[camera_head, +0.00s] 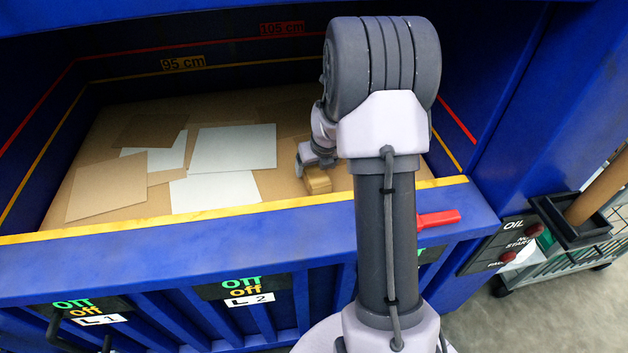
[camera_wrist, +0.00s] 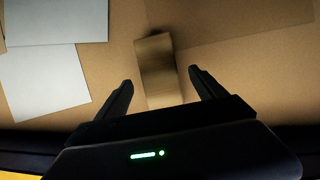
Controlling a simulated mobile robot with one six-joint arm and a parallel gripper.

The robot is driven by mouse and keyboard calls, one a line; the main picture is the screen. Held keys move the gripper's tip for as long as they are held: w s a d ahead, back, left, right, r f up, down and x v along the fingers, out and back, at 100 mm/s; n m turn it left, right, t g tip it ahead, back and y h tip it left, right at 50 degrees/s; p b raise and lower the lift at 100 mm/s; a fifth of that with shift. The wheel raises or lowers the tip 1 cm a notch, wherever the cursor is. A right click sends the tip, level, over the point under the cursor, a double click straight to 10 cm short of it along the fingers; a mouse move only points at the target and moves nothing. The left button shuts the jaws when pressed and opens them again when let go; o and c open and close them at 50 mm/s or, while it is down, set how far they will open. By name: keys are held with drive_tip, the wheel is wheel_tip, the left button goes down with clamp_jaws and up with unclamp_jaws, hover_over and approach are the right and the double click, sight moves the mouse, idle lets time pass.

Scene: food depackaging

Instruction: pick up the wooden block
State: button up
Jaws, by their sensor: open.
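The wooden block (camera_wrist: 157,72) lies on the brown cardboard floor of the blue bin. In the wrist view it sits just ahead of and partly between the two fingers of my gripper (camera_wrist: 162,85). The fingers are apart and nothing is held between them. In the head view the block (camera_head: 318,181) shows as a small tan piece by the bin's front wall. My gripper (camera_head: 301,160) is beside and above it there, partly hidden by my own arm.
White sheets (camera_head: 232,148) and brown cardboard sheets (camera_head: 107,186) lie flat to the left of the block. The bin's front wall has a yellow-edged rim (camera_head: 250,209) close to the block. A red handle (camera_head: 438,219) sticks out at the front.

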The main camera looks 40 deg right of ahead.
sight(315, 171)
drive_tip(key=b+x, duration=0.2)
drive_tip(key=x, duration=0.2)
drive_tip(key=shift+f, duration=0.45)
drive_tip(key=shift+s+r, duration=0.1)
drive_tip(key=shift+r, duration=0.1)
drive_tip(key=shift+r, duration=0.1)
drive_tip(key=c, duration=1.6)
